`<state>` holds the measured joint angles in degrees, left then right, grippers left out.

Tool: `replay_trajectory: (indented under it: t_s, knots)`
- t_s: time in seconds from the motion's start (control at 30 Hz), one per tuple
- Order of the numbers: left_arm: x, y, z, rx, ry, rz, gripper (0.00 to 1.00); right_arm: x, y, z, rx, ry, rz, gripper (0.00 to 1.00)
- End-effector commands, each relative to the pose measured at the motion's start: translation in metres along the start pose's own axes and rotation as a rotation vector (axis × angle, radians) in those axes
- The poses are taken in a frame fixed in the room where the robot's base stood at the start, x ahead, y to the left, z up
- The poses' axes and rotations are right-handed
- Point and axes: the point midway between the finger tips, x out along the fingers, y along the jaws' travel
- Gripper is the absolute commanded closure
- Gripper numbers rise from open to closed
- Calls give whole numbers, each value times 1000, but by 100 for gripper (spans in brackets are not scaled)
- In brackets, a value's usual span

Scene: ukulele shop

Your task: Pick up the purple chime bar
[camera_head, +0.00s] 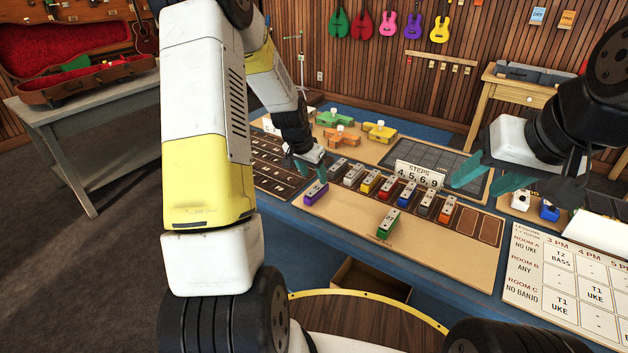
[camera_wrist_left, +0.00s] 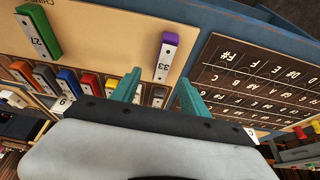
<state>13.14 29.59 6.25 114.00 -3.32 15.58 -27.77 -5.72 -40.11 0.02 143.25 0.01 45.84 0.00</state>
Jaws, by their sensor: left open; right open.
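The purple chime bar (camera_head: 316,193) lies on the tan chime board (camera_head: 345,212) near its left edge, apart from the row of other bars. In the left wrist view the purple chime bar (camera_wrist_left: 167,57) shows the number 33 and lies just beyond my fingertips. My left gripper (camera_head: 310,172) is open, with teal fingers above and just behind the purple bar. In the left wrist view my left gripper (camera_wrist_left: 158,88) has nothing between its fingers. My right gripper (camera_head: 490,177) is open and empty over the right part of the table.
A green chime bar (camera_head: 388,223) lies alone near the board's front. Several coloured bars stand in a row behind, with a STEPS sign (camera_head: 418,174). A dark lettered chart (camera_head: 270,160) lies left of the board. An open box (camera_head: 370,280) sits below the table's front edge.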

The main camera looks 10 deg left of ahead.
Motion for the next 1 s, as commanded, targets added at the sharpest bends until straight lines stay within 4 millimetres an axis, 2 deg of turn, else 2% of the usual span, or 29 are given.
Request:
replay_trajectory:
  t_s: [0.37, 0.6, 0.73, 1.0]
  knots:
    - [42, -2, 1, 5, -2, 4, 47, 0, 0, 0, 0, 0, 0, 52]
    - [78, -3, 1, 4, -4, 5, 47, 0, 0, 0, 0, 0, 0, 52]
    - [86, -4, 1, 4, -2, 3, 47, 0, 0, 0, 0, 0, 0, 52]
    - [87, -4, 0, 4, -2, 3, 47, 0, 0, 0, 0, 0, 0, 52]
